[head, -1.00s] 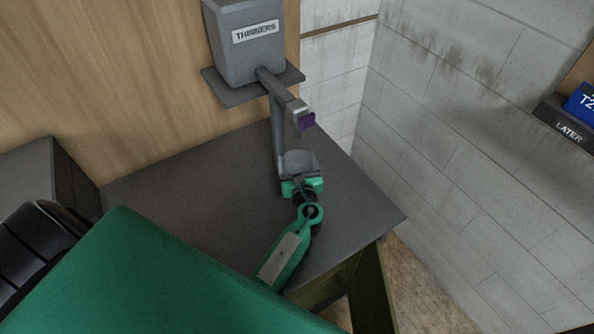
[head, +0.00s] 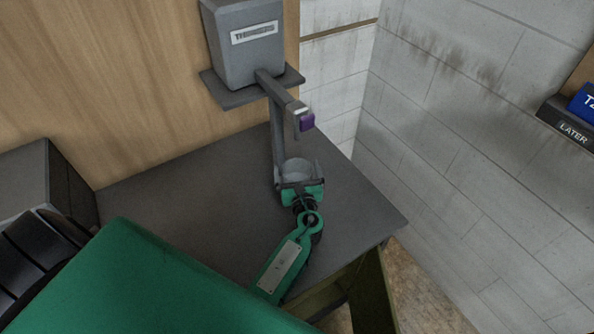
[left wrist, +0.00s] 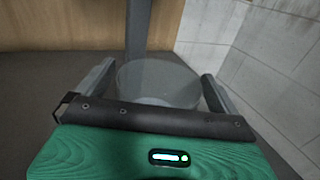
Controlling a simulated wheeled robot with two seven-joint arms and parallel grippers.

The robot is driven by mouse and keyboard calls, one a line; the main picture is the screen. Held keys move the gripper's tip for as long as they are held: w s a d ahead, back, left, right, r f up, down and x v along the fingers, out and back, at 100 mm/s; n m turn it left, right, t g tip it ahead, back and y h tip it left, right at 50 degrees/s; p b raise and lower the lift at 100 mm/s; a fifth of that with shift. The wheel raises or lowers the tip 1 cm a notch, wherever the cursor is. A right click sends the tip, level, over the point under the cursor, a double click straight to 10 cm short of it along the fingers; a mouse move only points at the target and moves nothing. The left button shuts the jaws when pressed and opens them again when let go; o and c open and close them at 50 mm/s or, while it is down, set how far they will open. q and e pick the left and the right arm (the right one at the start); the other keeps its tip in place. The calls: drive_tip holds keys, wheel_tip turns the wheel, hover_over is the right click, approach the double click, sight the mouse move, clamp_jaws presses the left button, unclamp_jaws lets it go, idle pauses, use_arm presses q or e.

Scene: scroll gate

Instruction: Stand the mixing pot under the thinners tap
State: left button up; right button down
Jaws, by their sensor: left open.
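The grey mixing pot (head: 298,169) stands on the dark bench, below the purple-ended tap (head: 307,121) of the thinners container (head: 243,42). In the left wrist view the round pot (left wrist: 158,80) sits between the two fingers, in front of the grey post. My left gripper (head: 299,178) is open around the pot, one finger on each side, with a gap visible between the pot and at least the right finger. The pot's lower part is hidden behind the gripper's body. My right gripper is not in view.
The bench top (head: 190,190) is clear left of the post (head: 277,140). A dark box (head: 35,185) stands at the far left. The bench's right edge drops to the floor near a block wall (head: 450,130). A shelf labelled LATER (head: 572,127) holds a blue item (head: 584,103).

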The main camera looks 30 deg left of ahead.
use_arm(q)
drive_tip(key=shift+d+r, duration=0.1)
drive_tip(key=shift+r, duration=0.05)
drive_tip(key=v, duration=1.2)
drive_tip(key=shift+p, duration=0.4)
